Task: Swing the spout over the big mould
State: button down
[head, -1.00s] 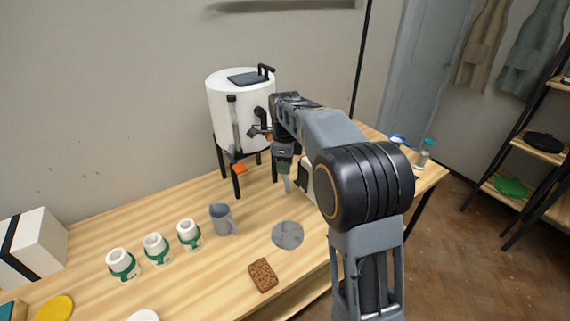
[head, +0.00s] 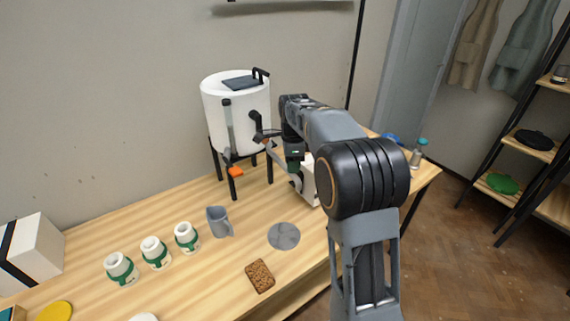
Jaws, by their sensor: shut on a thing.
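The white tank (head: 236,112) stands on black legs at the back of the wooden table. Three white moulds with green bands (head: 121,268), (head: 155,252), (head: 187,238) stand in a row at left.
A grey jug (head: 218,221), a grey disc (head: 284,236) and a brown sponge-like block (head: 260,276) lie in front of the tank. A bottle (head: 418,154) stands at the right end. Bare table lies between the jug and the tank legs.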

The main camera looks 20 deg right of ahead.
jog(key=c, duration=0.9)
grip_release()
jog(key=shift+d, duration=0.1)
jog(key=shift+r, duration=0.1)
notch_tip(320, 180, up, 14)
jog(key=shift+p, duration=0.4)
jog(key=shift+c, duration=0.3)
